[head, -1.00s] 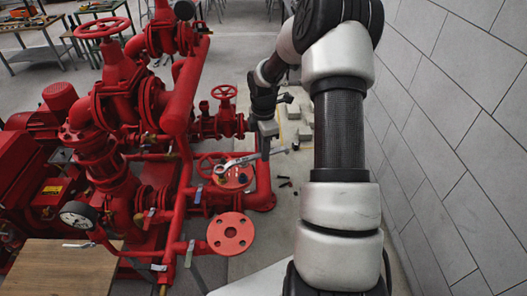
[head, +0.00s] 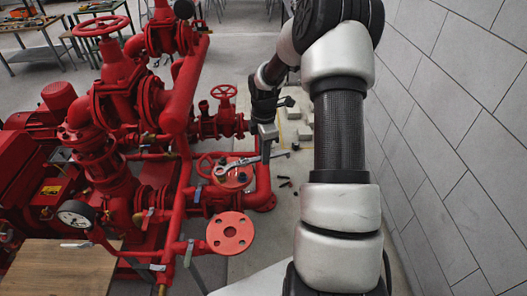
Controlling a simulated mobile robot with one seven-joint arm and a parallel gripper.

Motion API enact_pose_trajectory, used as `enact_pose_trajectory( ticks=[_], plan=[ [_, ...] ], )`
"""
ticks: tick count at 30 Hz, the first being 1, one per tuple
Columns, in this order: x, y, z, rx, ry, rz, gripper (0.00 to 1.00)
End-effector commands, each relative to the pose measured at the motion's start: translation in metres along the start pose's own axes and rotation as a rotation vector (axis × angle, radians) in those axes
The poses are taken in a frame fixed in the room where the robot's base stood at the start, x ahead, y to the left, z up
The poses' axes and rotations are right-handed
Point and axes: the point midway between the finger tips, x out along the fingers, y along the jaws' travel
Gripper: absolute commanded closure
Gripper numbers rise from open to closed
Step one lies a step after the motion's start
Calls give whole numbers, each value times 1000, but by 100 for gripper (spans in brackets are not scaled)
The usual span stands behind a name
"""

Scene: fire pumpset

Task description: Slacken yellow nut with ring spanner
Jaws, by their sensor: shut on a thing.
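The ring spanner (head: 240,163) is a grey metal spanner, held roughly level over a red flange on the pumpset. My gripper (head: 267,150) is shut on the spanner near its right-hand part. The spanner's ring end lies to the left, above the flange (head: 238,178). A small dark blue spot (head: 242,177) shows on the flange below the spanner. I cannot make out the yellow nut; the spanner or flange parts may hide it. I cannot tell whether the ring is around a nut.
A red handwheel (head: 211,164) stands just left of the spanner, and another handwheel valve (head: 223,93) stands behind it. A round red flange (head: 230,233) faces up in front. A grey block wall (head: 455,130) bounds the right side. Small dark pieces (head: 285,182) lie on the floor.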

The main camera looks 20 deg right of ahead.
Motion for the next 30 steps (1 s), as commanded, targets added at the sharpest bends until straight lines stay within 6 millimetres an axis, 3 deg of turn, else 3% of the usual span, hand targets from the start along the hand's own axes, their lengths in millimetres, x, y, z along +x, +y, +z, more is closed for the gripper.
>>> enact_pose_trajectory(
  ticks=[30],
  plan=[
    [13, 0, 0, 6, 0, 1, 100]
  ],
)
